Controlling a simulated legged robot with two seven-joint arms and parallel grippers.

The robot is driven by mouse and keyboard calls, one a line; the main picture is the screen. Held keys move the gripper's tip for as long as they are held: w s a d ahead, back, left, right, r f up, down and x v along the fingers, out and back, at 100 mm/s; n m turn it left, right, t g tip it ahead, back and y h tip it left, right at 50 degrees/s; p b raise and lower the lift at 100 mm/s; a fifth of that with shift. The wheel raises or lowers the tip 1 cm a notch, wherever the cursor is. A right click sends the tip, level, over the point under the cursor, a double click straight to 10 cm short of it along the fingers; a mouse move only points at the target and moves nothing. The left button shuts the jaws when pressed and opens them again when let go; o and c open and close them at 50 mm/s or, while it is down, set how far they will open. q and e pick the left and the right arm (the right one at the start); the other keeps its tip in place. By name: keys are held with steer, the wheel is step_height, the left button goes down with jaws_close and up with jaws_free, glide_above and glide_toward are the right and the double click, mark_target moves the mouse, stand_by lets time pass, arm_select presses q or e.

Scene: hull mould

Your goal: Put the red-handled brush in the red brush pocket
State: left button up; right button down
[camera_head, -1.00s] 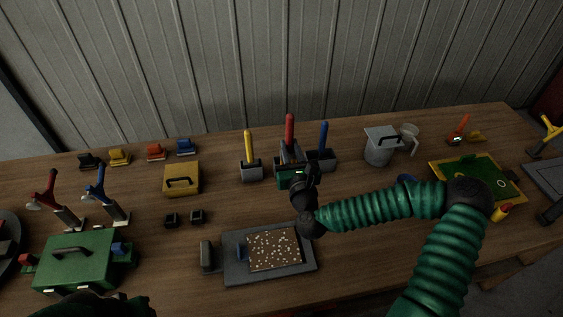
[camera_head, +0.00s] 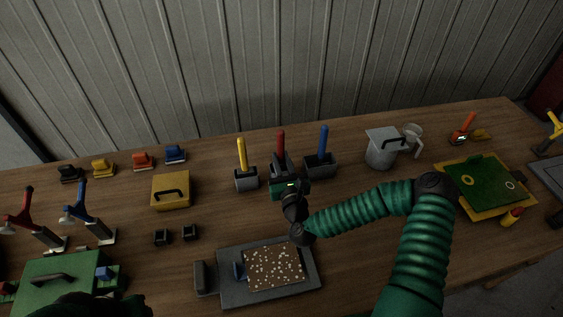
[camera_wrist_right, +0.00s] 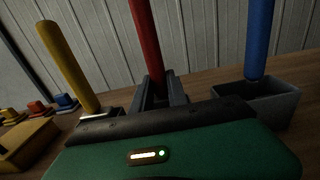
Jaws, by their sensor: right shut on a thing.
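The red-handled brush stands about upright with its red handle (camera_head: 281,146) between the yellow and blue brush handles. In the right wrist view the red handle (camera_wrist_right: 146,40) rises from between my dark fingers. My right gripper (camera_head: 281,172) is shut on this brush near the lower end of its handle. The brush head and the red brush pocket are hidden behind the gripper, so I cannot tell how far the brush is in. My left gripper is not in view.
A yellow-handled brush (camera_head: 241,152) in a grey pocket (camera_head: 246,184) stands close on the left. A blue-handled brush (camera_head: 323,140) in another pocket (camera_head: 320,171) stands close on the right. A grey tray (camera_head: 235,293) with a speckled board (camera_head: 273,268) lies in front. A metal jug (camera_head: 380,152) stands further right.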

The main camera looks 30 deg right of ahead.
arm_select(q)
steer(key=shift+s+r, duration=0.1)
arm_select(e)
steer(key=shift+s+d+f, duration=0.1)
steer(key=shift+d, duration=0.05)
steer(key=c, duration=1.3)
jaws_free()
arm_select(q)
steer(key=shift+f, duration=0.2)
arm_select(e)
steer(key=v, duration=0.9)
steer(key=shift+s, duration=0.25)
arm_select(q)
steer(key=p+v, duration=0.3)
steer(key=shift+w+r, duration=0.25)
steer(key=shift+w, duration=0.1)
arm_select(e)
steer(key=v, duration=0.2)
steer(key=shift+s+a, duration=0.2)
